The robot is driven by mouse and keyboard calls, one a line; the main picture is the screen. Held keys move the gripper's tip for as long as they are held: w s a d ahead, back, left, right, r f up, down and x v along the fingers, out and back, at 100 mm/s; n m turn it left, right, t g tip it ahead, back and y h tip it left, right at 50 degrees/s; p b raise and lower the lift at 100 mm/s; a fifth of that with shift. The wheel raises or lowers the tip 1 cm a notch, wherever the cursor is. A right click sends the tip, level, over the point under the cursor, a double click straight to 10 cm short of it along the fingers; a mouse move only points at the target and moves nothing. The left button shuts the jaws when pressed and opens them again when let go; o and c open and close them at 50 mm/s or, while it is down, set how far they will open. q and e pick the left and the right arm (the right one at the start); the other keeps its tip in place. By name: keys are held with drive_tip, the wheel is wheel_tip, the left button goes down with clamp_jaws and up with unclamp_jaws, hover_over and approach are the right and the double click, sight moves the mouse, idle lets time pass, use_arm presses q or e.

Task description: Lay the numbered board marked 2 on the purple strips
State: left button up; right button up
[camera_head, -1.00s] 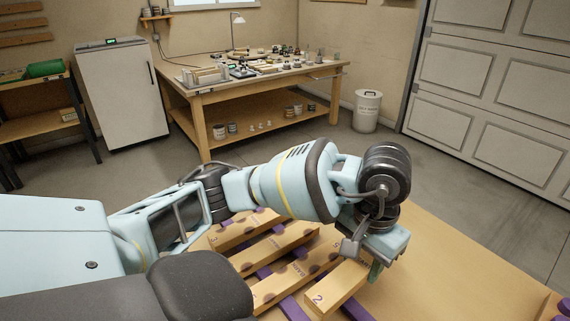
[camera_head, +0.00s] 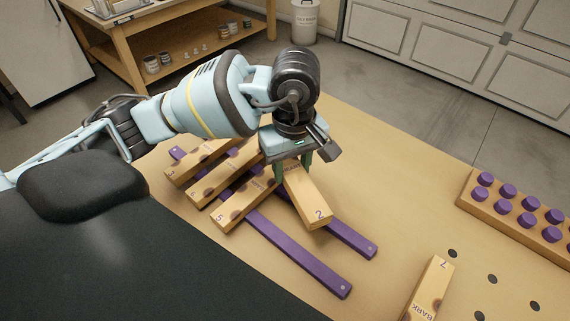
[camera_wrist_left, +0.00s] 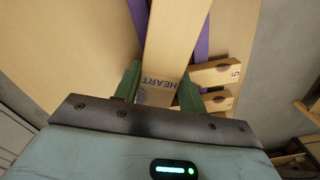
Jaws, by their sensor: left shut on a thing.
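The board marked 2 (camera_head: 310,203) is pale wood and shut in my left gripper (camera_head: 292,170), which grips it near its far end. In the left wrist view the board, lettered HEART (camera_wrist_left: 168,55), passes between the two green fingers (camera_wrist_left: 160,92). It is over the two purple strips, the near strip (camera_head: 300,255) and the far strip (camera_head: 352,240), turned at an angle to the other boards. I cannot tell whether it touches the strips. My right gripper is not in view.
Boards marked 3 (camera_head: 190,168), 5 (camera_head: 240,208) and one between them (camera_head: 218,182) lie across the strips to the left. A board marked 7 (camera_head: 430,288) lies at the lower right. A block with purple pegs (camera_head: 515,215) stands at the right. The strips' right ends are bare.

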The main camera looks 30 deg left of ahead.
sight(287, 181)
use_arm(q)
drive_tip(key=n, duration=0.4)
drive_tip(key=r+n+p, duration=0.1)
drive_tip(key=n, duration=0.1)
drive_tip(key=shift+s+d, duration=0.1)
drive_tip(key=shift+s, duration=0.3)
drive_tip(key=n, duration=0.3)
drive_tip(key=n+p, duration=0.1)
drive_tip(key=n, duration=0.1)
drive_tip(key=shift+s+d+r, duration=0.1)
drive_tip(key=shift+s+r, duration=0.2)
drive_tip(key=shift+s, duration=0.05)
drive_tip(key=n, duration=0.4)
drive_tip(key=n+p, duration=0.1)
drive_tip(key=n, duration=0.1)
drive_tip(key=shift+s+d+r, duration=0.1)
drive_tip(key=shift+s+r, duration=0.3)
drive_tip(key=n, duration=0.4)
drive_tip(key=n+p, duration=0.1)
drive_tip(key=n, duration=0.1)
drive_tip(key=shift+s+d+r, duration=0.15)
drive_tip(key=shift+s+r, duration=0.15)
drive_tip(key=shift+s, duration=0.1)
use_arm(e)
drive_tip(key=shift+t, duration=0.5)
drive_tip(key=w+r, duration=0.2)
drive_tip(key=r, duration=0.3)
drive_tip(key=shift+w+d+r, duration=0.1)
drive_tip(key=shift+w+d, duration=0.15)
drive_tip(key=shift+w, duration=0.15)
